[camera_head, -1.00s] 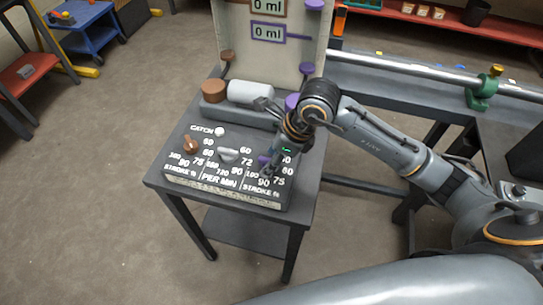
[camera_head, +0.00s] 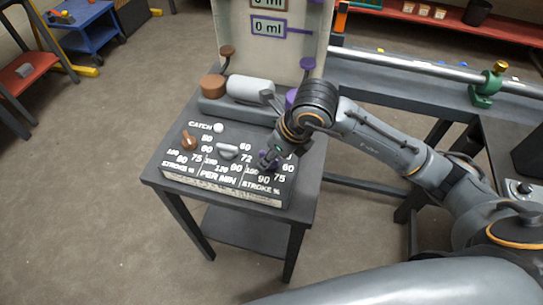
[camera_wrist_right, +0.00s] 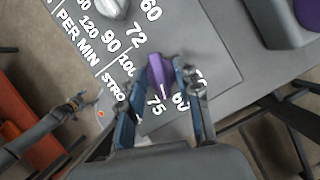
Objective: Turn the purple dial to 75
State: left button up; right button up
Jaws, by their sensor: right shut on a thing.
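The purple dial (camera_wrist_right: 158,70) sits on the sloped panel (camera_head: 235,192) at its right-hand scale, labelled STROKE %. My right gripper (camera_wrist_right: 158,84) is shut on the dial, one blue-padded finger on each side. In the wrist view the dial's narrow end, with a white line, points between the 75 and the 60. The left finger hides part of the scale. In the head view my right gripper (camera_head: 270,160) covers most of the dial. A grey jointed part at the left of the wrist view looks like my left gripper (camera_wrist_right: 76,101); its jaws are unclear.
A brown dial (camera_head: 189,141) and a grey-white dial (camera_head: 228,151) stand to the left on the panel. A white CATCH knob (camera_head: 219,127) is above them. Behind are a white cylinder (camera_head: 250,90) and an upright board (camera_head: 270,55) reading 0 ml.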

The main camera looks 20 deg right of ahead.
jog(key=m+b, duration=0.1)
jog(key=m, duration=0.1)
jog(key=m+h+b, duration=0.1)
jog(key=m, duration=0.2)
jog(key=shift+a+t+h, duration=0.15)
jog(key=shift+t+h, duration=0.15)
jog(key=shift+t, duration=0.1)
dwell(0.3)
jog(key=o, duration=1.1)
jog(key=shift+o, duration=0.2)
jog(key=a+v, duration=0.1)
jog(key=v, duration=1.1)
jog(key=shift+d, duration=0.45)
jog(key=shift+s, duration=0.1)
